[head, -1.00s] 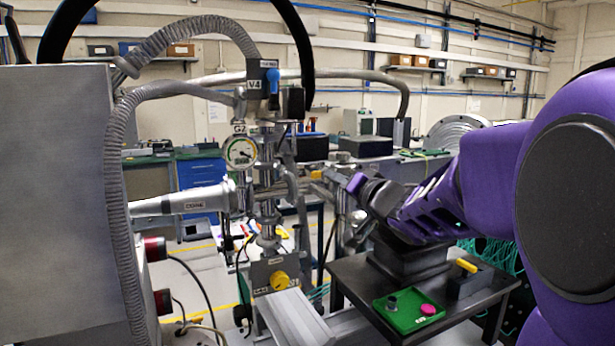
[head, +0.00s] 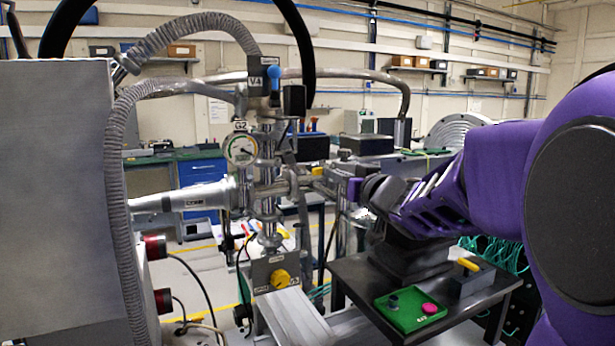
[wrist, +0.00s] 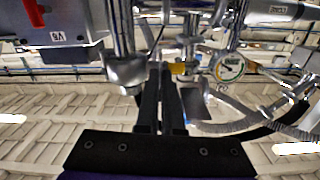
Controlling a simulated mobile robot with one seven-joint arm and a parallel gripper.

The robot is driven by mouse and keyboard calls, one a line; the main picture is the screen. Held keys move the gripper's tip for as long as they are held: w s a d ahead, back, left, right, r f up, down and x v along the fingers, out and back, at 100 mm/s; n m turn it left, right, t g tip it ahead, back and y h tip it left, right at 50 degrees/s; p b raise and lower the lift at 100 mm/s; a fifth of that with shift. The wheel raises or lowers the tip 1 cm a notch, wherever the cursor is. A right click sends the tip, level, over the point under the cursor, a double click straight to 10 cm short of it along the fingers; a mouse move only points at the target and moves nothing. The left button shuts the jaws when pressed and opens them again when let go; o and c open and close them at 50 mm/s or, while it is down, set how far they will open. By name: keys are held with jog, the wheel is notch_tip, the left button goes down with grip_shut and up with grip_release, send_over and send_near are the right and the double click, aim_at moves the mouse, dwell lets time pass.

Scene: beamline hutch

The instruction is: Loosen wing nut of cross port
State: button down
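The metal vacuum cross (head: 266,188) stands on the vertical pipe stack left of centre, under the round gauge (head: 241,149). Clamped ports and fittings surround it. The wing nut is too small and crowded to make out clearly. My gripper (head: 322,183) reaches in from the right, its tips close to the right side of the cross. In the wrist view my gripper (wrist: 163,72) shows two dark fingers nearly together with a narrow gap. Metal fittings lie just beyond the tips. Whether anything is between them, or whether they touch the clamp, I cannot tell.
A blue-handled valve (head: 273,78) sits above the cross. A yellow knob (head: 280,279) is below it. A dark side table (head: 345,272) at lower right holds a green tray (head: 408,313). A grey cabinet (head: 60,190) and ribbed hoses crowd the left.

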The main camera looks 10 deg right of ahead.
jog(key=shift+r, duration=0.1)
dwell(0.3)
jog(key=c, duration=1)
grip_release()
jog(key=shift+c, duration=0.2)
